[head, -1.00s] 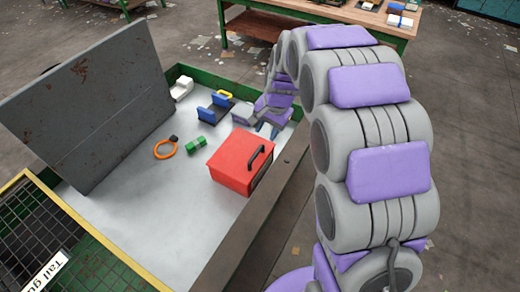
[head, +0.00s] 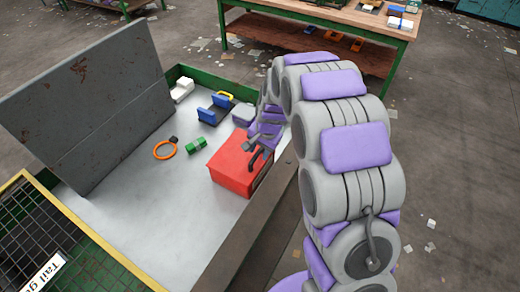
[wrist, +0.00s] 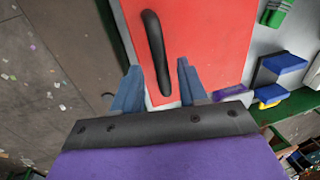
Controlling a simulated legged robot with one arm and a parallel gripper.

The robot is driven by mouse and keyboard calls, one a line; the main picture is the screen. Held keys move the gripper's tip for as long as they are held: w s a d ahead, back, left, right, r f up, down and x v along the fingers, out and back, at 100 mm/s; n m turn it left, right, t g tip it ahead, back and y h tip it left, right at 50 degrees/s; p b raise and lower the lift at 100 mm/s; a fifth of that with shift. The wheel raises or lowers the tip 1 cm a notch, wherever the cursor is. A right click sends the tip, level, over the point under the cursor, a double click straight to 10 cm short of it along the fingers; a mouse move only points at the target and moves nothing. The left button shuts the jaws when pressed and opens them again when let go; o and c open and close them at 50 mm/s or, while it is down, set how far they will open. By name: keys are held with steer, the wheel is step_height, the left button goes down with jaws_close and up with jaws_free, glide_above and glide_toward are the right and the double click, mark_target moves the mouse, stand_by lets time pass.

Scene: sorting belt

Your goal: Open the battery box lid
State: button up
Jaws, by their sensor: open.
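The red battery box (head: 231,168) stands on the grey tray surface, close to its front rail, with its lid shut. The black handle on the lid (wrist: 156,52) shows clearly in the wrist view, running lengthwise over the red top. In the head view the handle is partly covered by my gripper (head: 259,143). My gripper (wrist: 156,85) is open, its two blue-grey fingers spread to either side of the handle's near end. The fingers are over the box's edge. I cannot tell whether they touch the handle or the lid.
A green block (head: 196,145), an orange ring (head: 165,149) and a blue bracket (head: 215,109) lie left of and behind the box. A tall grey panel (head: 90,110) stands at the left.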

steer(key=shift+a, duration=0.4)
steer(key=c, duration=0.4)
steer(key=shift+d, duration=0.2)
jaws_close()
steer(key=shift+w+r, duration=0.1)
steer(key=shift+r, duration=0.1)
